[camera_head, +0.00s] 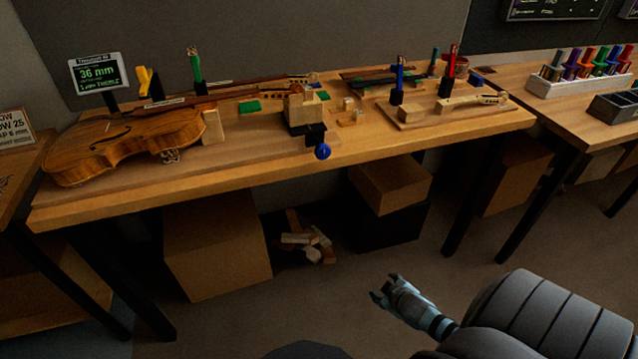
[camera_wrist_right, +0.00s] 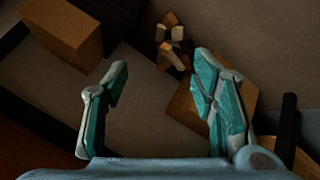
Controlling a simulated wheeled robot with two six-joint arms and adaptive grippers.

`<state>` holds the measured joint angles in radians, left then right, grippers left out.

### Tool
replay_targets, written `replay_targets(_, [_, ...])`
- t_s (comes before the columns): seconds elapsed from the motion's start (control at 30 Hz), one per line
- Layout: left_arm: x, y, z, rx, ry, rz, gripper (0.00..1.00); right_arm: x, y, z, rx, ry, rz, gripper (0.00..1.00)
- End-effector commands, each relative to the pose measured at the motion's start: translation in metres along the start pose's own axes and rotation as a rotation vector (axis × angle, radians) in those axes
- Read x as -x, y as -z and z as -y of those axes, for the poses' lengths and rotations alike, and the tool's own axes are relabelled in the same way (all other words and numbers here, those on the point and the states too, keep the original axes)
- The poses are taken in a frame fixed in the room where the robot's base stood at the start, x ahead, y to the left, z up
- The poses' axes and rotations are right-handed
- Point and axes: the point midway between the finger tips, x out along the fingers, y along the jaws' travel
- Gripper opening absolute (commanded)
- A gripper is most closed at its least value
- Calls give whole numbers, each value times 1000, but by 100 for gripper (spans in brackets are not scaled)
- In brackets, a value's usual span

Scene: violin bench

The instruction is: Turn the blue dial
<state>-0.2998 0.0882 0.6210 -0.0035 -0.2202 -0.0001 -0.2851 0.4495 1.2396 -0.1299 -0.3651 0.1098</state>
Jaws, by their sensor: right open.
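The blue dial (camera_head: 322,151) sticks out at the front edge of the bench, on a black mount below a wooden block clamp (camera_head: 303,108). My right gripper (camera_head: 384,290) is low in front of the bench, below and to the right of the dial, and apart from it. In the right wrist view my right gripper (camera_wrist_right: 160,85) is open, with nothing between its fingers. The dial does not show in the right wrist view. My left gripper is not in view.
A violin (camera_head: 120,140) lies at the left of the workbench (camera_head: 240,170), by a small display (camera_head: 97,73). Cardboard boxes (camera_head: 215,240) and wood scraps (camera_head: 310,240) lie under the bench. A second table (camera_head: 560,110) stands at right. The floor before the bench is clear.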

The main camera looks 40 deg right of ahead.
Motion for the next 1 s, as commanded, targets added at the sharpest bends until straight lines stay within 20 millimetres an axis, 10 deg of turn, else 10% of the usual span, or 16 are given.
replay_targets(0.03, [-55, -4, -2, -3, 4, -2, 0, -24, 50, -21, 28, -76, -139, 53])
replay_targets(0.07, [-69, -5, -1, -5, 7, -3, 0, -14, 90, -38, 33, -120, -226, 53])
replay_targets(0.2, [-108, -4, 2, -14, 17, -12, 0, 95, 236, -72, -48, -254, -604, 53])
replay_targets(0.3, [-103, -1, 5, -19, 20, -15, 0, 186, 284, -81, -203, -266, -791, 53])
replay_targets(0.4, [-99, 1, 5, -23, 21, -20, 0, 221, 287, -93, -403, -264, -843, 53])
replay_targets(0.77, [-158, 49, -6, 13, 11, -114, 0, 190, 297, -102, -467, -255, -839, 53])
replay_targets(1.0, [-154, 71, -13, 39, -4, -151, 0, 147, 349, -135, -476, -251, -830, 53])
